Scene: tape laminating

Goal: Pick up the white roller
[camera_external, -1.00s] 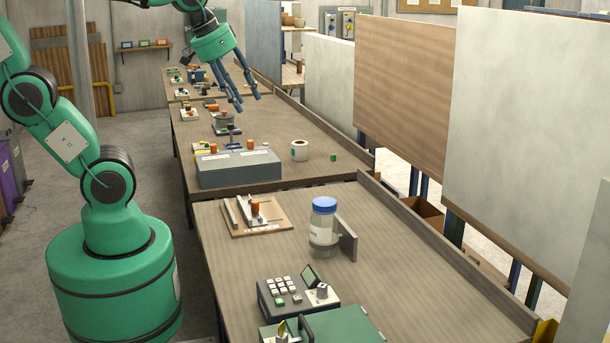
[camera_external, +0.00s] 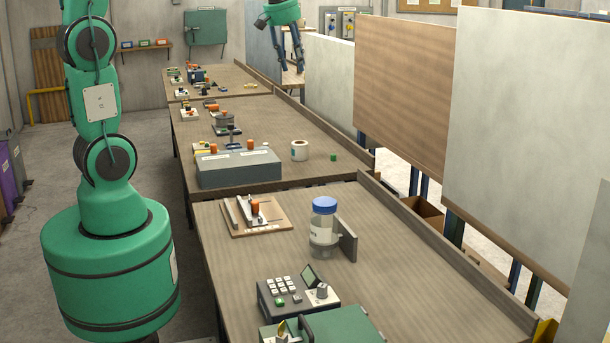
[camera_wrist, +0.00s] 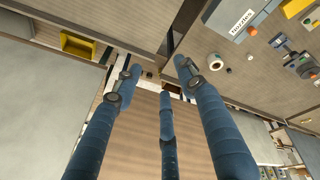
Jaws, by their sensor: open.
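The white roller (camera_external: 299,150), a short white cylinder with a dark centre hole, stands on the middle table right of the long grey box. It also shows in the wrist view (camera_wrist: 216,61), right of the fingers. My gripper (camera_external: 295,62) is at the top of the external view, raised, above and apart from the roller. In the wrist view its blue fingers (camera_wrist: 156,78) are spread with nothing between them, over a brown panel.
The grey box (camera_external: 238,167) and a small green block (camera_external: 333,157) flank the roller. Tall upright panels (camera_external: 404,84) line the tables' right side. A jar with a blue lid (camera_external: 324,205) stands on the near table.

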